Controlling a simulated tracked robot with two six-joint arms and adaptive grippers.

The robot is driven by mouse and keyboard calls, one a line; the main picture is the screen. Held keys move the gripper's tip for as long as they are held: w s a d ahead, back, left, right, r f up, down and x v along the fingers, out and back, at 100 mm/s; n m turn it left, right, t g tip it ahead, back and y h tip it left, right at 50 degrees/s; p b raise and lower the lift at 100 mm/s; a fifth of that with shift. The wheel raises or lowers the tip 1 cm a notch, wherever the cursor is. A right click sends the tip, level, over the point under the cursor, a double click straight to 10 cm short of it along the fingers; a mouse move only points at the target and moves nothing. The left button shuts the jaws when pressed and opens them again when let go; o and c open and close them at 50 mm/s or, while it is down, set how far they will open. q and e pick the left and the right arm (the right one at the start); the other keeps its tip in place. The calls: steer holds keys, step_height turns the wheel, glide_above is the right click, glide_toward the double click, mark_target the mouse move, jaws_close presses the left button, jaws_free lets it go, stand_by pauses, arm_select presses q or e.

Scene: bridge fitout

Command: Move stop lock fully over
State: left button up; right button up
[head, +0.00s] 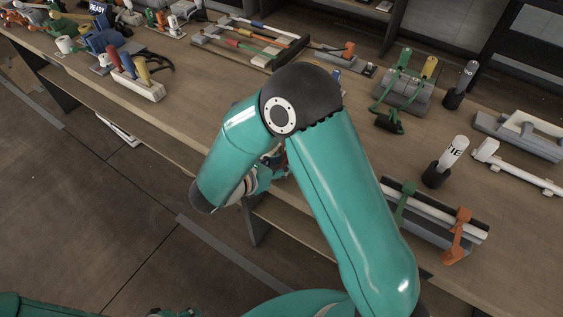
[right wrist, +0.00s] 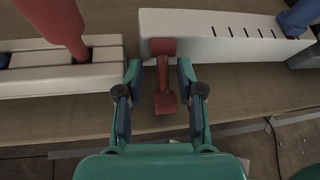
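A red part, which looks like the stop lock (right wrist: 163,80), sits at the left end of a long white block (right wrist: 215,48) in the right wrist view. Its wide head is on the block's face and its stem hangs down over the front. My right gripper (right wrist: 158,72) is open, with one finger on each side of the red stem and a gap showing on both sides. In the head view my right arm hides most of the gripper and the lock.
In the right wrist view, a white slotted block (right wrist: 60,75) with a red lever (right wrist: 58,22) stands close on the left. A blue part (right wrist: 298,18) sits at the white block's right end. The head view shows several other fixtures along the wooden bench (head: 490,215).

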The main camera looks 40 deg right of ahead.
steer(key=v, duration=1.2)
steer(key=shift+s+f, duration=0.1)
steer(key=shift+f, duration=0.1)
steer(key=s+a+f+m+g+y, duration=0.3)
steer(key=s+f+m+y, duration=0.45)
steer(key=f, duration=0.45)
steer(key=s+a+f+m+g+y, duration=0.35)
steer(key=s+f+m+y, duration=0.45)
steer(key=f, duration=0.4)
steer(key=w+m+t, duration=0.1)
steer(key=m, duration=0.2)
steer(key=w+d+f+m+t, duration=0.1)
steer(key=m+t, duration=0.1)
steer(key=m, duration=0.1)
steer(key=w+d+f+m+t, duration=0.1)
steer(key=m, duration=0.2)
steer(key=shift+w+d+f+t+y+p, duration=0.2)
steer(key=shift+w+f+t+y+p, duration=0.05)
steer(key=shift+y+p, duration=0.15)
